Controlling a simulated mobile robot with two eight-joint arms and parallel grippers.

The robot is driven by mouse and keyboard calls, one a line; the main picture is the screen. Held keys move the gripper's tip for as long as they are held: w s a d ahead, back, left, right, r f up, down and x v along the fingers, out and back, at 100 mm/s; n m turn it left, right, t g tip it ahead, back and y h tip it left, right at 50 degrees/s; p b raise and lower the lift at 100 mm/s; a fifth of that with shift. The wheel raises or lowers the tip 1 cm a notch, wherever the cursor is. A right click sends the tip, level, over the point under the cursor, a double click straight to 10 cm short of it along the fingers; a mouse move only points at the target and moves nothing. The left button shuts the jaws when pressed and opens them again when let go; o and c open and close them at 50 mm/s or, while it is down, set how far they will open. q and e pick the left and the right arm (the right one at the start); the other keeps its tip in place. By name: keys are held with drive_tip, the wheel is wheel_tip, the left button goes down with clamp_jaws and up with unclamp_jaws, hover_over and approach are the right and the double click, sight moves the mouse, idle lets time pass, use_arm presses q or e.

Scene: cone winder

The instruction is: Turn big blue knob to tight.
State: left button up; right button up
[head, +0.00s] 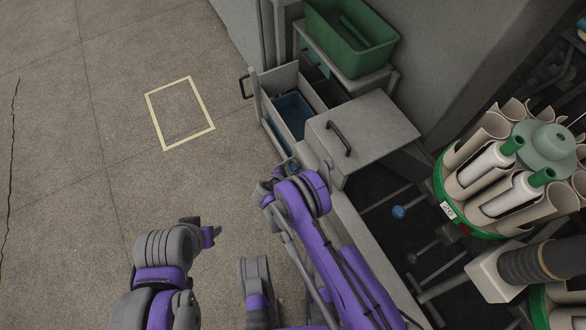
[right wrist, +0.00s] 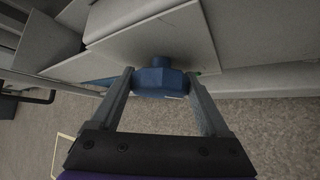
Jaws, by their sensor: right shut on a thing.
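The big blue knob (right wrist: 160,82) shows in the right wrist view, on a short blue stem under a grey panel. My right gripper (right wrist: 160,91) has one finger on each side of the knob and is shut on it. In the head view my right gripper (head: 283,170) is at the front of the grey cabinet, below the open drawer, and mostly hides the knob. My left gripper (head: 209,233) is over the bare floor, away from the cabinet; its jaws are not clear. I see no mark showing how far the knob is turned.
An open drawer (head: 262,112) with a blue bin (head: 293,112) juts out above the right gripper. A grey box with a dark handle (head: 338,138) is beside it. A green crate (head: 351,38) is behind. A bobbin carousel (head: 450,190) stands right.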

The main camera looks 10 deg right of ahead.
idle(0.4)
drive_tip(key=o, duration=1.2)
drive_tip(key=p+v, duration=0.2)
drive_tip(key=v, duration=0.9)
drive_tip(key=shift+f, duration=0.1)
